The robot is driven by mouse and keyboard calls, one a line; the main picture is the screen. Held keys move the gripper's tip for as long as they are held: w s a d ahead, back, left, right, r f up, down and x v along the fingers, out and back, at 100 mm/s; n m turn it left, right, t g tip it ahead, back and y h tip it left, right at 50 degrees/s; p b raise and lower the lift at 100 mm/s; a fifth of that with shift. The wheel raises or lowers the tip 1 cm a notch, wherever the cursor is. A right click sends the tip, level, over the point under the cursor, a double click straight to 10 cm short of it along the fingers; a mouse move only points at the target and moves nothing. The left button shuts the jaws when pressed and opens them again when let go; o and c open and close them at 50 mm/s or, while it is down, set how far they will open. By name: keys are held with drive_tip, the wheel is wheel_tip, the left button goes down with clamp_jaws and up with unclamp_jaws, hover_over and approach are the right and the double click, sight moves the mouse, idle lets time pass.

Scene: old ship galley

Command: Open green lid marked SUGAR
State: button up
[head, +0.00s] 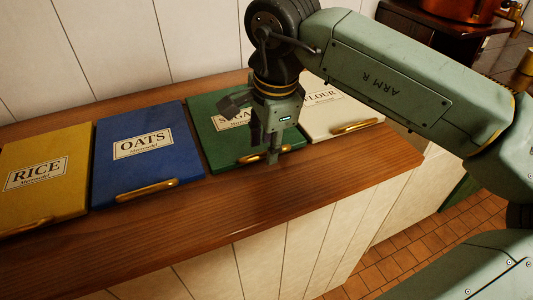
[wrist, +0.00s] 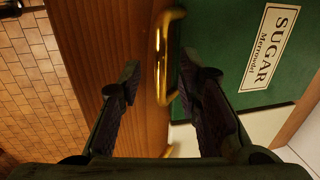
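The green lid marked SUGAR (head: 212,131) lies shut in the wooden counter, between the blue and white lids. Its label is partly hidden by my gripper in the head view but is readable on the lid in the wrist view (wrist: 220,45). Its brass handle (head: 287,149) runs along the lid's front edge. My gripper (head: 265,150) points down over this handle and is open. In the wrist view, the handle (wrist: 162,55) shows between the two spread fingers (wrist: 158,82). I cannot tell whether either finger touches it.
The white FLOUR lid (head: 345,115) is right of the green one. The blue OATS lid (head: 150,172) and yellow RICE lid (head: 45,195) are to the left, each with a brass handle. The wooden counter (head: 225,205) has a bare front strip. A panelled wall (head: 120,50) stands behind.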

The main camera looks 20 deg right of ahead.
drive_tip(key=shift+w+f, duration=0.15)
drive_tip(key=shift+f, duration=0.35)
clamp_jaws()
idle(0.6)
